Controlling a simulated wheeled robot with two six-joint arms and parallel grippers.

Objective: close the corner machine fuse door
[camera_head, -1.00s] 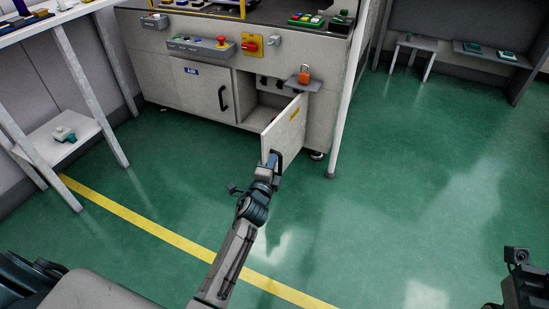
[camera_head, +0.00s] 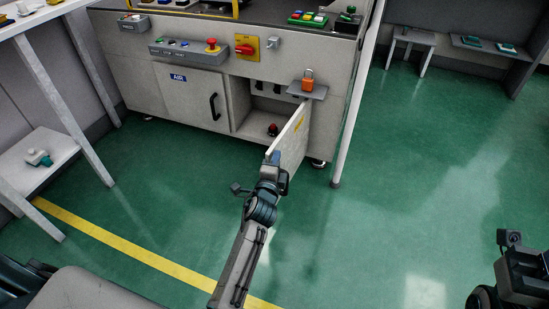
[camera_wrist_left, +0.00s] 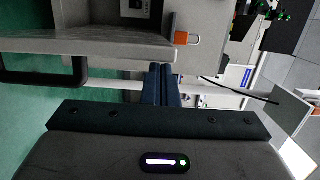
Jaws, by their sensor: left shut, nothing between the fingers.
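The fuse door (camera_head: 290,140) of the machine (camera_head: 185,55) stands open, swung out from its right side. A black handle (camera_head: 284,183) is near its free edge; a black handle bar (camera_wrist_left: 40,80) also shows at the left of the left wrist view, by the pale door panel (camera_wrist_left: 85,46). My left gripper (camera_head: 271,158) is at the door's free edge, to the left of the handle. Its fingers (camera_wrist_left: 160,82) are shut and empty; I cannot tell whether they touch the door. My right gripper (camera_head: 520,277) is at the lower right, its fingers unclear.
The open compartment (camera_head: 262,105) holds a red-topped item (camera_head: 273,130). An orange padlock (camera_head: 307,80) stands on a small shelf above the door. A white post (camera_head: 350,120) stands right of the door. Green floor (camera_head: 410,190) at right is clear.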

